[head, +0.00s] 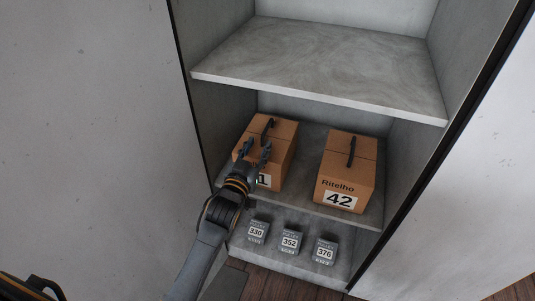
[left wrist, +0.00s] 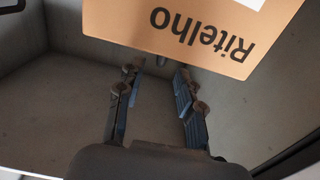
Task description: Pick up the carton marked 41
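The carton marked 41 (head: 283,148) is a brown box on the middle shelf at the left, with a dark handle (head: 266,125) on top. Its label is partly hidden by my left gripper; only a "1" shows. My left gripper (head: 254,152) is in front of the carton's upper part, fingers spread and empty. In the left wrist view the open fingers (left wrist: 158,95) point toward the carton's front (left wrist: 190,30), which appears upside down with "Ritelho" on it. A small dark piece near its edge there may be the handle. My right gripper is out of view.
A similar carton marked 42 (head: 345,178) stands to the right on the same shelf (head: 300,198), with a gap between. Small grey boxes marked 330 (head: 257,231), 352 (head: 290,241) and 376 (head: 325,250) stand below. The upper shelf (head: 320,65) is empty. Cabinet walls close both sides.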

